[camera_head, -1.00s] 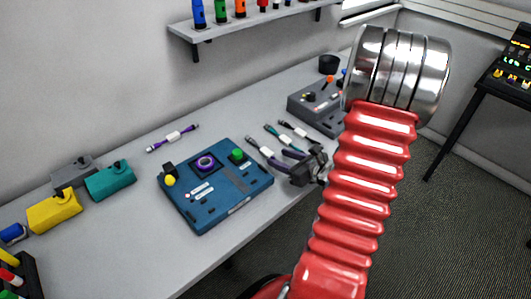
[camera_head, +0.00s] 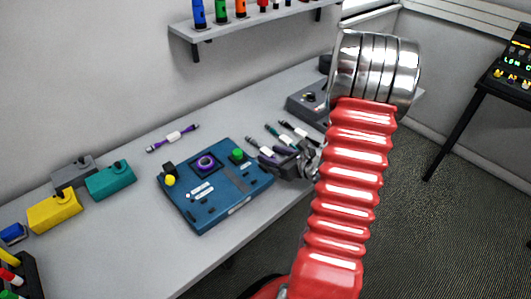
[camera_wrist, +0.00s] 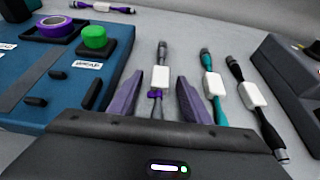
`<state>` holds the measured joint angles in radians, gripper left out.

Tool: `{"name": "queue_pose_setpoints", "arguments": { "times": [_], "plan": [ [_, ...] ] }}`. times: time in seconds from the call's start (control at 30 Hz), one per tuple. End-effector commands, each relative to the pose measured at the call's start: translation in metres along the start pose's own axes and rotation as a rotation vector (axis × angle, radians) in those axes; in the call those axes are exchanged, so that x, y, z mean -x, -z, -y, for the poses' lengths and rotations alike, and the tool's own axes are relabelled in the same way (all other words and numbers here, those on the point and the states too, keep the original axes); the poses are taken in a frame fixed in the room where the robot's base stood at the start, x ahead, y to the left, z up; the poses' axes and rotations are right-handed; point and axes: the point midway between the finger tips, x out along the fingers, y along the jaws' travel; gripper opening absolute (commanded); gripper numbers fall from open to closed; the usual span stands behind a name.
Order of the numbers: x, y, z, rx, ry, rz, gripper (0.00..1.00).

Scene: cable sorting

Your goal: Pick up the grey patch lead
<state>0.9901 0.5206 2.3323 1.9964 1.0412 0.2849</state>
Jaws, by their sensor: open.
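The grey patch lead (camera_wrist: 162,54) has a white label block and lies on the table in the wrist view, roughly lengthwise between the two purple fingers of my gripper (camera_wrist: 158,96). A small purple band shows on it below the label. The fingers are apart, one on each side, and no contact is visible. In the head view, my gripper (camera_head: 272,157) is beside the near end of the grey lead (camera_head: 251,144), which it partly hides. A teal lead (camera_wrist: 207,62) and a black lead (camera_wrist: 236,70) lie to the right of it.
A blue panel (camera_head: 215,205) with a purple ring and a green button stands close to the left of my gripper. A grey control box (camera_head: 305,103) is behind my arm. A purple lead (camera_head: 173,138) lies further left. Yellow and teal boxes stand at the left.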

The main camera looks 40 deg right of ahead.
Motion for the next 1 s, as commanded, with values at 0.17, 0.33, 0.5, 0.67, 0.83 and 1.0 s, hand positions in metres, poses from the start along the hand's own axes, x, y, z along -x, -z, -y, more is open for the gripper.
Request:
{"name": "queue_pose_setpoints", "arguments": {
  "times": [0.17,0.33,0.5,0.67,0.83,1.0],
  "plan": [
    [0.0002,0.0,0.0,0.0,0.0,0.0,0.34],
    [0.0002,0.0,0.0001,0.0,0.0,0.0,0.22],
    [0.0002,0.0001,0.0001,0.0,0.0,0.0,0.1],
    [0.0002,0.0001,0.0001,0.0,0.0,0.0,0.0],
    [0.0002,-0.0001,0.0002,0.0,0.0,0.0,0.0],
    [0.001,-0.0022,0.0002,0.001,0.0,0.001,0.0]
  ]
}}
